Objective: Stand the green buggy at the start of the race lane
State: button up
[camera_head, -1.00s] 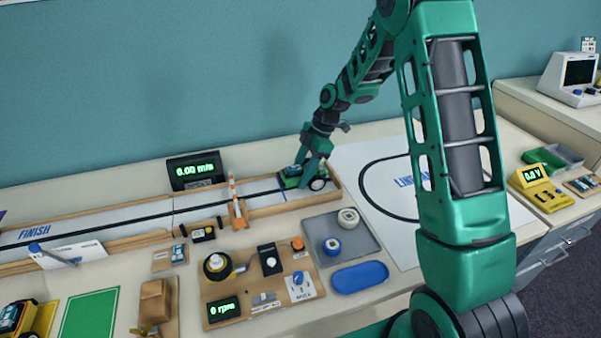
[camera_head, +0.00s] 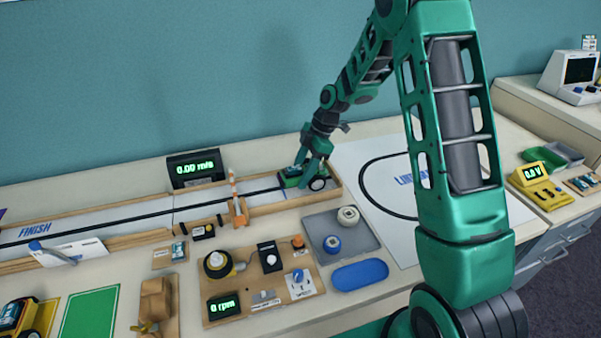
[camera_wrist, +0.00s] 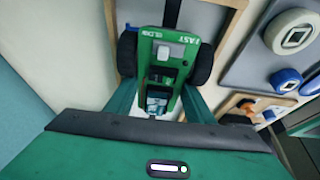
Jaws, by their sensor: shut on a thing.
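The green buggy (camera_head: 292,180) stands at the right end of the race lane (camera_head: 135,222), between the lane's wooden side rails. In the wrist view the buggy (camera_wrist: 162,55) shows its green top with the word FAST and black wheels on both sides. My gripper (camera_head: 309,170) reaches down over the buggy and is shut on its body. In the wrist view my gripper's fingers (camera_wrist: 155,108) lie along both sides of the buggy. Whether the wheels touch the lane floor is hard to tell.
An orange-and-white gate post (camera_head: 237,205) stands at the lane left of the buggy. A speed display (camera_head: 196,169) is behind the lane. A line mat (camera_head: 350,165) is to the right.

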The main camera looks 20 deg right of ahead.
dwell(0.8)
jog(key=o, duration=1)
jog(key=v, duration=1)
jog(key=shift+w+r, duration=0.1)
jog(key=shift+s+d+r, duration=0.2)
jog(key=shift+d+r, duration=0.1)
jog(key=shift+r, duration=0.1)
jog(key=s+d+r+m+h, duration=0.1)
jog(key=s+d+r+m, duration=0.25)
jog(key=s+m, duration=0.4)
jog(key=s+d+r+m+h, duration=0.2)
jog(key=s+d+m, duration=0.2)
jog(key=s, duration=0.7)
jog(key=s+d+r+m+h, duration=0.1)
jog(key=s+d+r+m, duration=0.1)
jog(key=s+d+m, duration=0.5)
jog(key=s+m, duration=0.2)
jog(key=s, duration=0.2)
jog(key=s+a+f+m, duration=0.1)
jog(key=s+m, duration=0.1)
jog(key=s, duration=0.3)
jog(key=s+m, duration=0.2)
jog(key=s, duration=0.2)
jog(key=shift+s+a+f, duration=0.15)
jog(key=shift+s+a, duration=0.15)
jog(key=shift+s, duration=0.05)
